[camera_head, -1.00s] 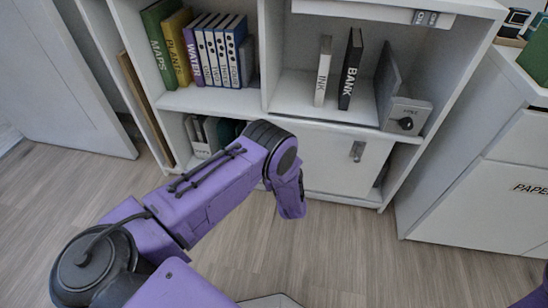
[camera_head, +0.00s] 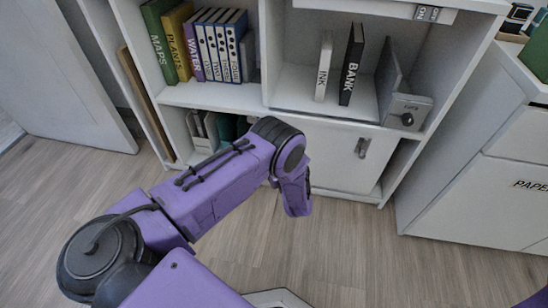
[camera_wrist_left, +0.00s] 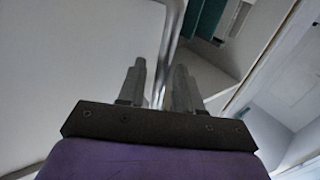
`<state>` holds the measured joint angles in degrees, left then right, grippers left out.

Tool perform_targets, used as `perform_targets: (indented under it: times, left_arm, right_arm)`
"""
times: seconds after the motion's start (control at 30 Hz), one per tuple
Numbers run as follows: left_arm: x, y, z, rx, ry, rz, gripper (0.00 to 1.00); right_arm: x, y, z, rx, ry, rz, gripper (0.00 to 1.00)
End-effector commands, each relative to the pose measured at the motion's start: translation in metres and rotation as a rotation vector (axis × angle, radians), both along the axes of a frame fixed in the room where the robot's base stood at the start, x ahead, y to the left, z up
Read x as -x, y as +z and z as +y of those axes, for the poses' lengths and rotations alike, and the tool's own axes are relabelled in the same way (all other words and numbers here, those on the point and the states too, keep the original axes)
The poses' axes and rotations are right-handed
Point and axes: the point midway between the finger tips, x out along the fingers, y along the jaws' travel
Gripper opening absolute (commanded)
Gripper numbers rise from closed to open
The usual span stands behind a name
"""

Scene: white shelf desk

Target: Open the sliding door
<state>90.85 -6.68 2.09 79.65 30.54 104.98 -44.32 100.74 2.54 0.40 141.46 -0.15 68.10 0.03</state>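The sliding door (camera_head: 335,150) is a white panel low in the white shelf, with a grey handle (camera_head: 362,148) near its right side. It covers much of the lower right; the lower left compartment is open. My left arm reaches in front of the door's left part and hides that edge and my left gripper in the head view. In the left wrist view my left gripper (camera_wrist_left: 160,85) has its two fingers apart, with the pale door panel (camera_wrist_left: 75,60) on the left. A thin upright edge or bar runs between the fingers; contact cannot be told. My right gripper is out of view.
Binders (camera_head: 220,45) stand in the upper left compartment. Two books, INK (camera_head: 323,68) and BANK (camera_head: 351,62), and a grey box (camera_head: 407,112) stand above the door. A white cabinet (camera_head: 480,200) is at the right.

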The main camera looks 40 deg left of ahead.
Motion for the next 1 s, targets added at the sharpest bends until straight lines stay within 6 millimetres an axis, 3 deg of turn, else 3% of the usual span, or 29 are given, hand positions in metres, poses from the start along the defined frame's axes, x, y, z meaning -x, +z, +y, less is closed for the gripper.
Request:
perform_targets:
  times: [0.3,0.43,1.0]
  left_arm:
    - [0.04,0.002,-0.061,0.001,-0.004,0.006,0.35]
    - [0.051,0.001,-0.077,0.001,-0.002,0.004,0.35]
    - [0.056,0.0,-0.083,0.001,0.001,0.003,0.35]
  right_arm:
    - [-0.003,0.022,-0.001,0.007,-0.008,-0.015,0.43]
    - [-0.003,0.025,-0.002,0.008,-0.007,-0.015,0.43]
    - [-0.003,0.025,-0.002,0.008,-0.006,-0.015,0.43]
